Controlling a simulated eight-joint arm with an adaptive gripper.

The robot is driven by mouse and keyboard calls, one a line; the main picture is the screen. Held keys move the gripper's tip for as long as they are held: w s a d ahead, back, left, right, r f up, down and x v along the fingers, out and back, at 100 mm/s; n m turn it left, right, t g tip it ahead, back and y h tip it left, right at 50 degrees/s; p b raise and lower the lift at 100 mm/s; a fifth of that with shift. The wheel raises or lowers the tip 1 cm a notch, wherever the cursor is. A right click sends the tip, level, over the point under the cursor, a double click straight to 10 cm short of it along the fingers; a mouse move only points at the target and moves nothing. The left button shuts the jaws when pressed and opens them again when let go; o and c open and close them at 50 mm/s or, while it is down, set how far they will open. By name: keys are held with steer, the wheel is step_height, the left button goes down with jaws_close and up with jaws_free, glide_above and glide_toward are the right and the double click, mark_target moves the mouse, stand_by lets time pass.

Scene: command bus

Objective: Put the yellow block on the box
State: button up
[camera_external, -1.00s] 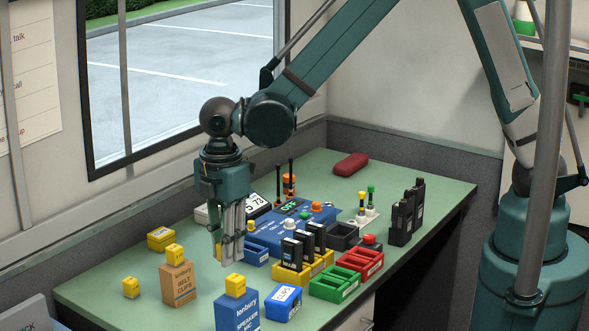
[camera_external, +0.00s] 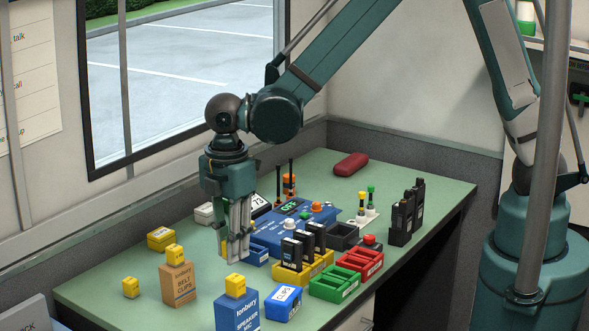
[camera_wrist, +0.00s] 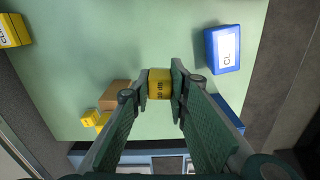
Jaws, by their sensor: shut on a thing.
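My gripper (camera_external: 237,254) points down above the table's left half. In the wrist view, my gripper (camera_wrist: 160,88) is shut on a yellow block (camera_wrist: 160,84) with dark lettering. In the external view the fingers mostly hide it. A brown belt-clips box (camera_external: 178,285) stands to the left with a small yellow block (camera_external: 174,252) on top. A blue speaker-mic box (camera_external: 237,311) stands in front, also with a yellow block (camera_external: 235,285) on top. Another yellow block (camera_external: 131,287) lies on the table at left.
A low yellow box (camera_external: 161,238) sits at the back left. A blue labelled box (camera_external: 283,302), a green tray (camera_external: 331,286) and a yellow radio rack (camera_external: 290,275) stand to the right. Green tabletop (camera_external: 205,262) is bare around the brown box.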

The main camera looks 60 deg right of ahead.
step_height(320, 180, up, 5)
steer(key=n+p, duration=0.1)
steer(key=p, duration=0.2)
glide_above(284, 294)
steer(key=shift+f, duration=0.15)
steer(key=shift+f, duration=2.95)
steer(key=shift+f+b, duration=0.35)
steer(key=shift+f, duration=1.7)
steer(key=shift+f, duration=0.15)
steer(key=o, duration=0.9)
